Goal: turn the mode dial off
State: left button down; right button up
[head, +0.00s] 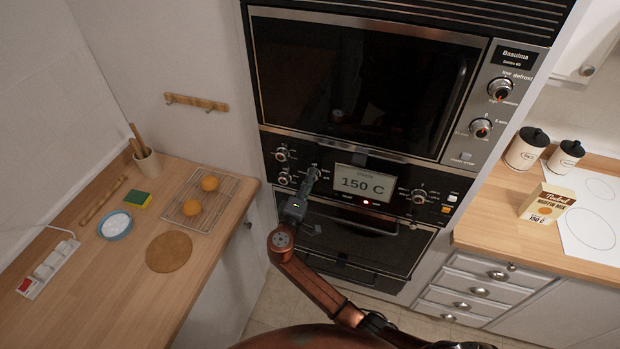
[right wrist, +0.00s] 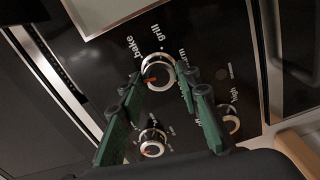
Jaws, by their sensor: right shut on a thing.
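The mode dial (head: 315,171) is a round silver knob on the black control panel, just left of the lit display. In the right wrist view the mode dial (right wrist: 158,68) has the words bake and grill beside it, with other lettering partly covered. Its red mark shows near my left-hand finger. My right gripper (head: 309,180) reaches up to the panel from below. In the right wrist view its green fingers (right wrist: 160,80) stand on either side of the dial and are shut on it. They hide part of its rim. My left gripper is not in view.
The display (head: 363,184) reads 150 C, with a small red light below. Other knobs sit close by (head: 282,154), (head: 419,196). The lower oven door (head: 355,240) is below. Counters flank the ovens; a wire rack (head: 231,190) with two orange round things lies left, a muffin mix box (head: 545,203) right.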

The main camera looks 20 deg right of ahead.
jog(key=shift+n+p, duration=0.3)
jog(key=shift+n, duration=0.4)
jog(key=o, duration=1.2)
jog(key=shift+c, duration=0.2)
jog(key=v, duration=1.2)
